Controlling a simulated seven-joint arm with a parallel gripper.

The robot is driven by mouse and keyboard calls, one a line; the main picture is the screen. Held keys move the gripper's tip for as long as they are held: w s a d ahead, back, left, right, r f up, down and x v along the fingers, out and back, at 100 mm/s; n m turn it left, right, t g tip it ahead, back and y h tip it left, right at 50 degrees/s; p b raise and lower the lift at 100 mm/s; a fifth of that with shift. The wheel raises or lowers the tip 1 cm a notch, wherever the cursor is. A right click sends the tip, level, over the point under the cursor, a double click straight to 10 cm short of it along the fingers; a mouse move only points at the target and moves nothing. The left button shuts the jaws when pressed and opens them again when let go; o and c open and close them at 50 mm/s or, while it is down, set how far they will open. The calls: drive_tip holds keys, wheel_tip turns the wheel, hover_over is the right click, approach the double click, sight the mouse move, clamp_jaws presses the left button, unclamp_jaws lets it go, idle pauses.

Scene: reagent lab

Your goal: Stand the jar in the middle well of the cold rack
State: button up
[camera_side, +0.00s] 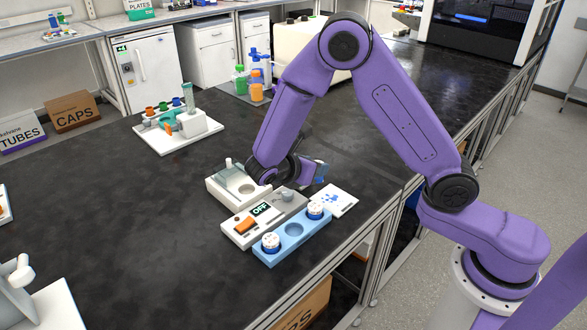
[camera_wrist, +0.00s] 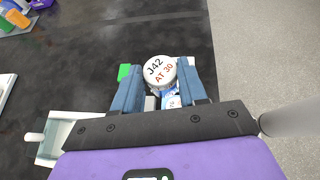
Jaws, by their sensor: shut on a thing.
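The light-blue cold rack (camera_side: 270,259) lies near the table's front edge in the side view. White-lidded jars stand in its left well (camera_side: 271,243) and right well (camera_side: 315,210), and its middle well (camera_side: 293,229) is empty. My gripper (camera_side: 320,172) is above the table, behind the rack. In the wrist view my gripper (camera_wrist: 155,90) is shut on a jar (camera_wrist: 160,72), whose white lid reads "J42 AT 30". The held jar's body is mostly hidden by the fingers and lid. In the side view I cannot make it out clearly.
Behind the rack sit a grey-and-white device (camera_side: 240,231) with an "OFF" display and orange switch, and a white block (camera_side: 222,196) with a round well. A white card (camera_side: 340,207) lies right of the rack. The table's left middle is clear.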

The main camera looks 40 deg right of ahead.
drive_tip(key=s+f+m+g+y, duration=0.55)
drive_tip(key=m+g+y, duration=0.25)
drive_tip(key=m+g, duration=0.7)
drive_tip(key=shift+w+a+f+m+t+y, duration=0.7)
drive_tip(key=shift+w+a+m+y, duration=0.3)
drive_tip(key=shift+m+y, duration=1.15)
drive_tip(key=shift+w+a+f+m+t+y, duration=0.65)
drive_tip(key=shift+w+a+m+y, duration=0.3)
drive_tip(key=shift+m+y, duration=1.25)
drive_tip(key=shift+w+a+f+m+t+y, duration=0.7)
drive_tip(key=shift+w+a+m+y, duration=0.3)
drive_tip(key=shift+m+y, duration=1.15)
drive_tip(key=shift+w+d+f+m+h, duration=0.15)
drive_tip(key=shift+f+m+h, duration=0.15)
drive_tip(key=shift+f, duration=0.85)
drive_tip(key=o, duration=1.5)
drive_tip(key=shift+c, duration=0.2)
